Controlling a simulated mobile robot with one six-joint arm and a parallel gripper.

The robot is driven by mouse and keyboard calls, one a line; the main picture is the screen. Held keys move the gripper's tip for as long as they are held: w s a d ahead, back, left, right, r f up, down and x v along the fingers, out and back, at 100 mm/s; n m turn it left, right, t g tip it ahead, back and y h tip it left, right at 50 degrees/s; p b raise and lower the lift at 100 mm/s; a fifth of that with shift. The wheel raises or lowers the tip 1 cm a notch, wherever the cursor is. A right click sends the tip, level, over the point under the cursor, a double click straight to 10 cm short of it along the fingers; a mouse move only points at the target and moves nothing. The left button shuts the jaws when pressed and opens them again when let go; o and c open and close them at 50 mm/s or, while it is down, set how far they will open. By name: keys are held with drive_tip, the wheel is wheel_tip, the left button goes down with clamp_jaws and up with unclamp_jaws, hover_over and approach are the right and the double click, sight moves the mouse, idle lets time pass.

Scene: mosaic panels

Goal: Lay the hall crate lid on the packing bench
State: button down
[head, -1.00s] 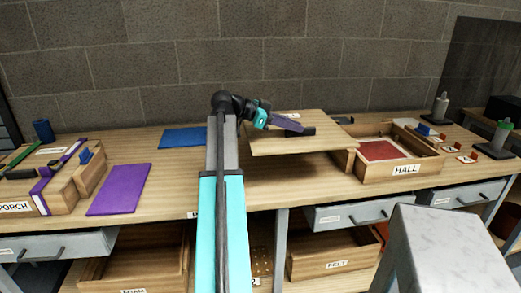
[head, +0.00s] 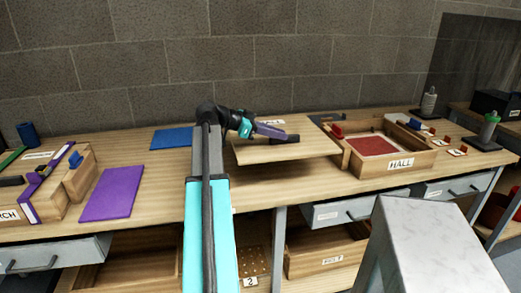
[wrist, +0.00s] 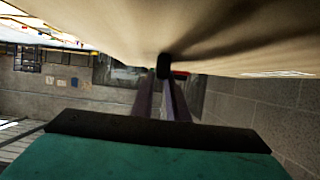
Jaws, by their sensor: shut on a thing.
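The hall crate lid (head: 262,152) is a flat pale wooden board with a dark handle bar. It is left of the open hall crate (head: 427,160), roughly level, and appears to hang a little above the packing bench (head: 160,185); a shadow shows beneath it. My gripper (head: 272,132), with purple fingers, is shut on the lid's handle. In the wrist view the fingers (wrist: 163,95) meet the dark handle, and the lid (wrist: 230,35) fills the top. The exact gap between lid and bench is hard to judge.
A purple mat (head: 112,194) and a blue mat (head: 171,139) lie on the bench to the left. The porch crate (head: 70,188) stands at far left. The hall crate holds a red liner (head: 374,146). Bare bench lies between purple mat and my arm.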

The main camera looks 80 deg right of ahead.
drive_tip(key=shift+s+f, duration=0.1)
drive_tip(key=shift+f, duration=1.2)
hover_over(275, 177)
drive_tip(key=shift+s+f+p, duration=0.15)
drive_tip(key=shift+f, duration=1.4)
drive_tip(key=shift+s+f+p, duration=0.1)
drive_tip(key=shift+f+p, duration=0.05)
drive_tip(key=shift+f, duration=1.4)
drive_tip(key=shift+f, duration=0.15)
drive_tip(key=shift+f, duration=1.75)
drive_tip(key=c, duration=1.7)
unclamp_jaws()
drive_tip(key=shift+c, duration=0.2)
drive_tip(key=shift+w, duration=0.15)
